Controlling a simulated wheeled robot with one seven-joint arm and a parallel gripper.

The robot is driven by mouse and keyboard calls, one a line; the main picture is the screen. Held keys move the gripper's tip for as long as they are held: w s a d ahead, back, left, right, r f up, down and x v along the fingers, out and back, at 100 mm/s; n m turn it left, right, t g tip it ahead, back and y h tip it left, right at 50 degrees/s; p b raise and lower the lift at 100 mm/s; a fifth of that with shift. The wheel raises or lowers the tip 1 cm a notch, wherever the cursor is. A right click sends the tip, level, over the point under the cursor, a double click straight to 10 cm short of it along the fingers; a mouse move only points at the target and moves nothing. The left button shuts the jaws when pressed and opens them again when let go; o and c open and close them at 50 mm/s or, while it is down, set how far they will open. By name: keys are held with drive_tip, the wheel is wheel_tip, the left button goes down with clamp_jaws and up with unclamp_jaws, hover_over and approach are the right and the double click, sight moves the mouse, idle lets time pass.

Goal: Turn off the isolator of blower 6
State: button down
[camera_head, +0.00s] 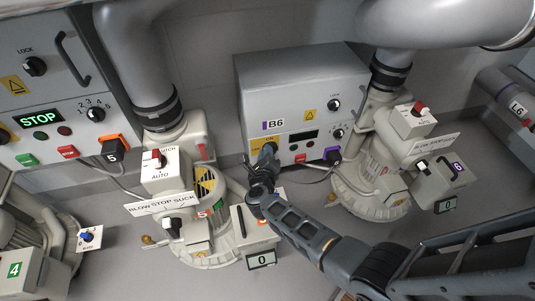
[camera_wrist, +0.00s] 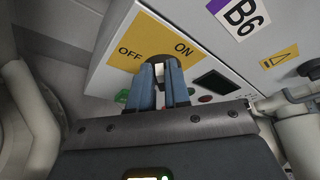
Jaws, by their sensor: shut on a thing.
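The grey control box labelled B6 (camera_head: 300,75) stands at the back centre; its purple-edged B6 label (camera_wrist: 240,16) shows in the wrist view. A yellow plate (camera_wrist: 181,50) on its face reads OFF at left and ON at right. The dark round isolator knob (camera_wrist: 155,57) sits on this plate. My gripper (camera_head: 268,150) is at the lower left of the box's face. In the wrist view my gripper (camera_wrist: 160,70) has its two blue fingers shut on the knob. The fingers hide most of the knob, so I cannot tell which way it points.
Blower 6 (camera_head: 377,160), with a purple 6 tag (camera_head: 459,167), stands right of the box. Another blower (camera_head: 205,230) stands left of my arm. A panel (camera_head: 45,90) with a green STOP display is at far left. Large pipes (camera_head: 145,50) run overhead.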

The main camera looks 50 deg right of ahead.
drive_tip(key=shift+w+a+f+n+h+b, duration=0.15)
drive_tip(key=shift+n+h+b, duration=0.1)
drive_tip(key=shift+n, duration=0.2)
drive_tip(key=shift+a+f+n+h+b, duration=0.15)
drive_tip(key=shift+n+h+b, duration=0.1)
drive_tip(key=shift+n, duration=0.2)
drive_tip(key=shift+d, duration=0.1)
drive_tip(key=c, duration=1.1)
unclamp_jaws()
drive_tip(key=s+d+r+p, duration=0.2)
drive_tip(key=r, duration=0.1)
drive_tip(key=s+d+r+p, duration=0.3)
drive_tip(key=r, duration=0.1)
drive_tip(key=s+d+r+p, duration=0.2)
drive_tip(key=s+d+r, duration=0.1)
drive_tip(key=r, duration=0.1)
drive_tip(key=shift+s+d, duration=0.15)
